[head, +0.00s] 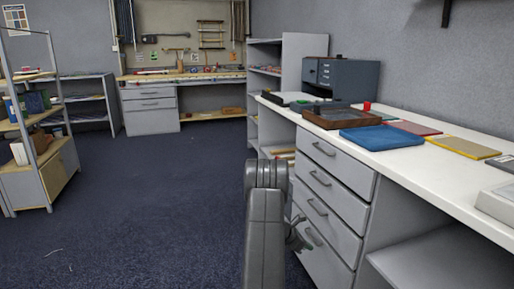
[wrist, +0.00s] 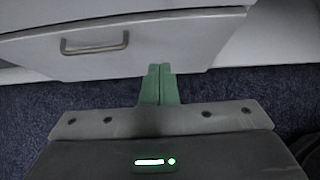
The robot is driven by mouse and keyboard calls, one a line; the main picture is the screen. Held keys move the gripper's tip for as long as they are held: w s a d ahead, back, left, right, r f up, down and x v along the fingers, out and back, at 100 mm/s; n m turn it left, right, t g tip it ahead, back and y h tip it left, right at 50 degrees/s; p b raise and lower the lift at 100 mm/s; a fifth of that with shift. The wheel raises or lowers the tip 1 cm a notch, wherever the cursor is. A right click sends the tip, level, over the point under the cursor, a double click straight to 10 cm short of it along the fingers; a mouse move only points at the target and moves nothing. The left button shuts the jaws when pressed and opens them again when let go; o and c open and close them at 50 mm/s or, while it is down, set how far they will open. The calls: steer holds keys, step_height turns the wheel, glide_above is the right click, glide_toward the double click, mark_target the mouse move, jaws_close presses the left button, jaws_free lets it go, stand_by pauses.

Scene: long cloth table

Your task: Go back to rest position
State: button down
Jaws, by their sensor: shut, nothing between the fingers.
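My gripper (wrist: 160,70) shows in the wrist view with its two green fingers together and nothing between them. A grey drawer front with a handle (wrist: 95,45) is just beyond the fingertips; I cannot tell whether they touch it. The rest of the gripper is hidden behind my arm.
A white counter (head: 420,175) runs along the right above a stack of grey drawers (head: 335,190). On it are a blue mat (head: 382,138), a dark tray (head: 341,118) and a red object (head: 367,106). A shelf cart (head: 45,170) stands left. The blue floor (head: 150,210) between is clear.

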mark_target(331, 252)
steer(key=x, duration=0.3)
steer(key=b+x, duration=0.1)
steer(key=x, duration=0.2)
steer(key=d+r+x, duration=0.1)
steer(key=x, duration=0.2)
steer(key=shift+r+b, duration=0.15)
steer(key=shift+b, duration=0.15)
steer(key=shift+w+d, duration=0.3)
steer(key=shift+d, duration=0.45)
steer(key=shift+a, duration=0.1)
